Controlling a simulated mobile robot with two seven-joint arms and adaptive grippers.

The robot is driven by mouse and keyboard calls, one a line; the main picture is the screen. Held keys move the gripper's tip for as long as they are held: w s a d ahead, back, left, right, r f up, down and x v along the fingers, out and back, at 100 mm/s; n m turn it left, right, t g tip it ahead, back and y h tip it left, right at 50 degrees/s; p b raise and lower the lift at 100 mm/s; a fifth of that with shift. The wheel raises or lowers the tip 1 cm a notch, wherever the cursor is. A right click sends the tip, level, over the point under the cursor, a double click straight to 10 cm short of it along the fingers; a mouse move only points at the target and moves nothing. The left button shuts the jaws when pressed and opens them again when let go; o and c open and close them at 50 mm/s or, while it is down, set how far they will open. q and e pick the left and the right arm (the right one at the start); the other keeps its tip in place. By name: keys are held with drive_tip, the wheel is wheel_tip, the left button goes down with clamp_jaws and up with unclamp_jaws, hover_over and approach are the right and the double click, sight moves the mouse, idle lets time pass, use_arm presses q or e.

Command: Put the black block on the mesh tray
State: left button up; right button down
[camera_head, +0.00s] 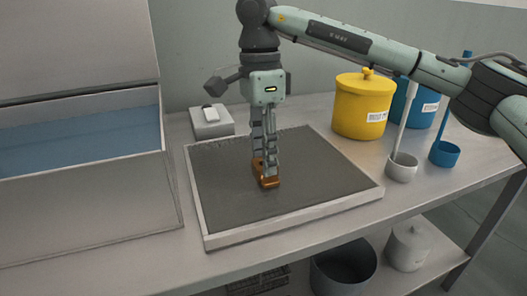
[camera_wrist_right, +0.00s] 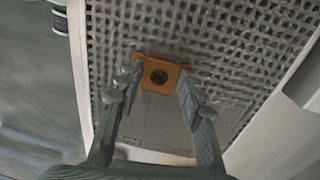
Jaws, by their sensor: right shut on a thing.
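An orange-brown block (camera_head: 266,173) with a dark round hole in it is at the middle of the mesh tray (camera_head: 230,211), low at its surface. I cannot tell whether it touches the mesh. My right gripper (camera_head: 266,166) points down and is shut on this block. In the right wrist view the block (camera_wrist_right: 160,75) sits between the two fingertips, above the grey mesh (camera_wrist_right: 240,50). I see no black block in either view. My left gripper is not in view.
An open tank with blue liquid (camera_head: 80,135) stands at the left. A small grey box with a white top piece (camera_head: 211,120) is behind the tray.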

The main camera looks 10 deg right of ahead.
sight(261, 159)
drive_tip(key=c, duration=1.4)
unclamp_jaws()
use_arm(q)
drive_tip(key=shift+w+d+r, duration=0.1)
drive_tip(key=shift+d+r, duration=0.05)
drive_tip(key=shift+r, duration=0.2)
use_arm(e)
drive_tip(key=o, duration=0.4)
drive_tip(key=shift+r, duration=0.15)
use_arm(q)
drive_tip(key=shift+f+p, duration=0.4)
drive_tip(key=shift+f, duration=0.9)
use_arm(e)
drive_tip(key=shift+w+a+r, duration=0.1)
drive_tip(key=shift+w+r, duration=0.1)
drive_tip(key=shift+r, duration=1.75)
drive_tip(key=shift+w+r, duration=0.15)
drive_tip(key=shift+r, duration=1.85)
drive_tip(key=shift+w+a+r, duration=0.1)
drive_tip(key=shift+w+r, duration=0.1)
drive_tip(key=shift+r, duration=1.75)
